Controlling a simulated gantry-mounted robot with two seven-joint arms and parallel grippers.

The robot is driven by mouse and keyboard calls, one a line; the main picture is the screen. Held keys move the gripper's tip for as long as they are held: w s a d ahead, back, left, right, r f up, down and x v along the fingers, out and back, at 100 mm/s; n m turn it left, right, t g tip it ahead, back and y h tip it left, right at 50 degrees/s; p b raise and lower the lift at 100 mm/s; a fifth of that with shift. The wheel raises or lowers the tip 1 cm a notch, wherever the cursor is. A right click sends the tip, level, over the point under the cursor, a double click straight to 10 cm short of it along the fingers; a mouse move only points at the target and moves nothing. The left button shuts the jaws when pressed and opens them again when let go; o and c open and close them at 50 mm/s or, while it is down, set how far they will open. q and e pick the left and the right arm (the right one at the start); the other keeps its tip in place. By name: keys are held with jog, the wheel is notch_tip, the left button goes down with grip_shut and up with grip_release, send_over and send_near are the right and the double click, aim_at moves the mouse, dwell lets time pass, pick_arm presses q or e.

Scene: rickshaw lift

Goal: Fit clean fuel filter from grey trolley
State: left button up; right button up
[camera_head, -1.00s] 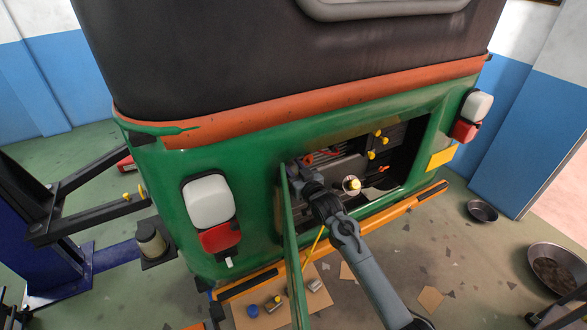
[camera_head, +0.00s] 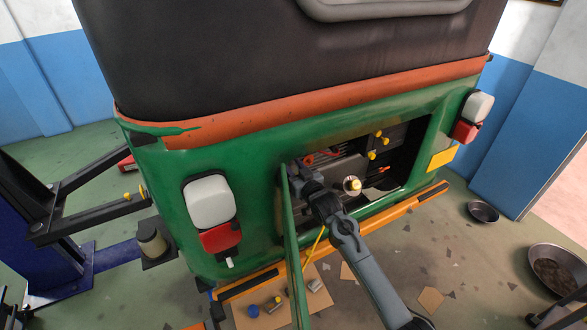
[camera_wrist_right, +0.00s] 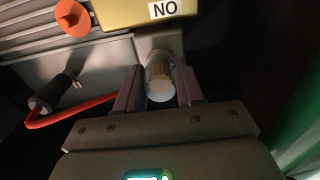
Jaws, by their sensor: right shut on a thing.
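In the right wrist view the fuel filter (camera_wrist_right: 160,82) is a small cylinder with a clear, brownish body and a pale round end. My right gripper (camera_wrist_right: 157,72) is shut on it, one finger on each side. The filter's far end lies against or just in front of a grey bracket (camera_wrist_right: 158,44); I cannot tell if it is seated. In the head view my right gripper (camera_head: 297,174) reaches into the open rear engine bay (camera_head: 400,162), and the filter is hidden there. My left gripper and a grey trolley are not seen.
The open green flap (camera_head: 291,245) stands close left of my right arm. In the wrist view a gold box marked NO (camera_wrist_right: 125,10), an orange knob (camera_wrist_right: 72,17) and a red cable (camera_wrist_right: 72,116) are near the gripper. An orange bumper (camera_head: 390,209) runs below the bay.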

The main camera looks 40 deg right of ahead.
jog(key=shift+w, duration=0.25)
dwell(0.7)
dwell(0.3)
